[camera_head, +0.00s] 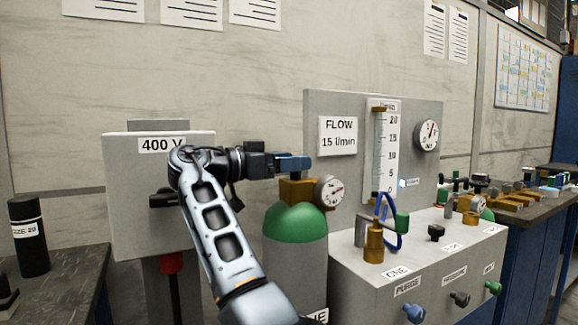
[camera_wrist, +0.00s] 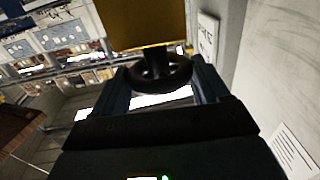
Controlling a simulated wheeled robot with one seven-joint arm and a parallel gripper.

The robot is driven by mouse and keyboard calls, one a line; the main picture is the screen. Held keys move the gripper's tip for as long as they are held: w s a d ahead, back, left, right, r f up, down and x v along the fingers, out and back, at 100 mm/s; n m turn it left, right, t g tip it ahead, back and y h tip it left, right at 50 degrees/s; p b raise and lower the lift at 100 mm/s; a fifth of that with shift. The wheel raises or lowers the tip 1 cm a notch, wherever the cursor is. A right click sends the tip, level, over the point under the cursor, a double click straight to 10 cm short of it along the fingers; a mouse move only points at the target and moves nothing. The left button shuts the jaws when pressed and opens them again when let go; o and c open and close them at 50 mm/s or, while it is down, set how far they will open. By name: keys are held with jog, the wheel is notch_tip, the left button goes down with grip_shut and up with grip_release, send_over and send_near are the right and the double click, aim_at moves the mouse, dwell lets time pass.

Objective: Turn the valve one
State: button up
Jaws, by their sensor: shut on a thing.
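A grey gas cylinder with a green shoulder (camera_head: 296,226) stands in the middle of the head view. A label low on it shows only its end, "NE". A brass valve body (camera_head: 296,192) with a round gauge (camera_head: 330,190) sits on top. My gripper (camera_head: 303,163) reaches in from the left at the valve's top. In the wrist view, a black handwheel (camera_wrist: 160,78) lies between the two blue fingers of my gripper (camera_wrist: 160,66), below a brass block (camera_wrist: 147,22). The fingers are shut on the handwheel. In the head view the fingers hide the handwheel.
A grey panel (camera_head: 345,108) with a flow tube (camera_head: 381,150) stands behind the cylinder. A grey console (camera_head: 345,266) to its right bears a brass fitting (camera_head: 374,243) and a "ONE" label (camera_head: 397,272). A "400 V" box (camera_head: 128,215) stands behind my arm.

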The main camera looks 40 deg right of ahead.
jog(key=shift+f, duration=0.1)
dwell(0.3)
jog(key=o, duration=1.1)
jog(key=shift+c, duration=0.2)
jog(key=v, duration=0.7)
jog(key=shift+w+a, duration=0.2)
jog(key=shift+a, duration=0.1)
